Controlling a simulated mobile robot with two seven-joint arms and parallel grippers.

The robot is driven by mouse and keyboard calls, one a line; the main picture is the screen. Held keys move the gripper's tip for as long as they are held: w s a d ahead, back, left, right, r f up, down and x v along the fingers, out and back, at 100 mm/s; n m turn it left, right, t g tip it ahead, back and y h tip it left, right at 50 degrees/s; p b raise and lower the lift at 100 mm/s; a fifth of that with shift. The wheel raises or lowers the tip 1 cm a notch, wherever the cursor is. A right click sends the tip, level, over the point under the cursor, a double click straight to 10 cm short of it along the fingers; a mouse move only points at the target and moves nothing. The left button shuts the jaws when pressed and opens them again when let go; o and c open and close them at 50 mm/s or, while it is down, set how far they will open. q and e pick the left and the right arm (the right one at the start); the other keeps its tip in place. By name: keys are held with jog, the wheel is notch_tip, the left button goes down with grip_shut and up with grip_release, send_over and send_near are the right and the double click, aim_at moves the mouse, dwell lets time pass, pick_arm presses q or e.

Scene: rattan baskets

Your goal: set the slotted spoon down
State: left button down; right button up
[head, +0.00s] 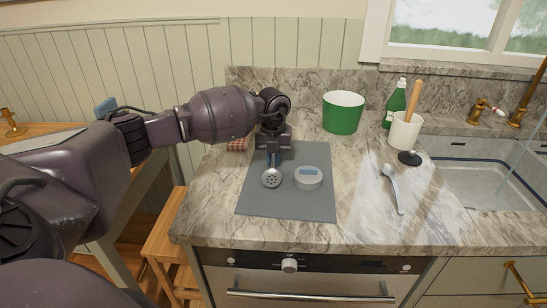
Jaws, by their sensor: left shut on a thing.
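The slotted spoon (271,179) has a round pale head with small holes, over the grey mat (287,207) on the marble counter. My left gripper (273,156) points down and is shut on the spoon's handle, just behind the head. The gripper hides most of the handle. I cannot tell whether the spoon head touches the mat. My right gripper is not in view.
A green pot (343,112) stands at the back. A green bottle (395,103), a white crock (405,131) with a wooden handle and a grey ladle-like utensil (392,187) are to the right. The sink (480,183) is far right. The mat's front is clear.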

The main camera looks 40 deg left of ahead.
aim_at(273, 159)
pick_arm(q)
jog(key=shift+f, duration=0.1)
jog(key=c, duration=1.2)
grip_release()
notch_tip(273, 159, up, 12)
jog(key=shift+p, duration=0.45)
jog(key=shift+s, duration=0.1)
